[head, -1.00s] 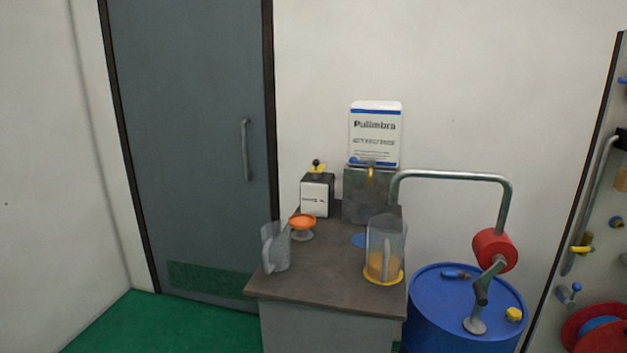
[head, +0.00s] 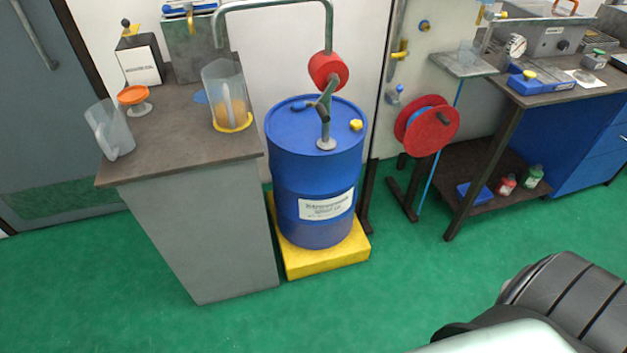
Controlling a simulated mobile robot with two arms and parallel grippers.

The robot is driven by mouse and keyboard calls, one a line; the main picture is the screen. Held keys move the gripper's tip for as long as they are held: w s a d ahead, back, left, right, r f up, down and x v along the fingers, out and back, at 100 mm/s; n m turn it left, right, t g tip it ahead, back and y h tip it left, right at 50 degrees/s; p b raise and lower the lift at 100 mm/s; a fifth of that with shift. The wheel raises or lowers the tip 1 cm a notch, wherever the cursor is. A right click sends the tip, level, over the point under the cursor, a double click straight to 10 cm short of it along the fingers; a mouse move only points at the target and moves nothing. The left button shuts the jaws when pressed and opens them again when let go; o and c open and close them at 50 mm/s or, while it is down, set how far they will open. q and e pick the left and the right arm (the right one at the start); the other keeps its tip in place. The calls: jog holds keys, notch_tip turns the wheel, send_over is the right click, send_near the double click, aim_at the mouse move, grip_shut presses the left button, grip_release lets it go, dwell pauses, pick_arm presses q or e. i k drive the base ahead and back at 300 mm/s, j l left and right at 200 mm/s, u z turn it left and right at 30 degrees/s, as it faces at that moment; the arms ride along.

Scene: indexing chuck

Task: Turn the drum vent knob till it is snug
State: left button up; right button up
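The blue drum (head: 290,175) stands upright on a yellow pallet in the middle of the head view. On its top, a small yellow knob (head: 356,125) sits at the right side; it looks like the vent knob. A red hand pump (head: 328,70) with a grey spout pipe rises from the drum top. How tight the yellow knob is cannot be seen. Neither of my grippers is in view.
A grey cabinet (head: 200,225) with two clear jugs and an orange funnel stands left of the drum. A red hose reel (head: 432,126) and a workbench (head: 545,93) stand to the right. The green floor (head: 390,300) in front is clear. A dark part, likely mine, fills the lower right.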

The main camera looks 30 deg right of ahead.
aim_at(355, 124)
jog(key=z, duration=1.25)
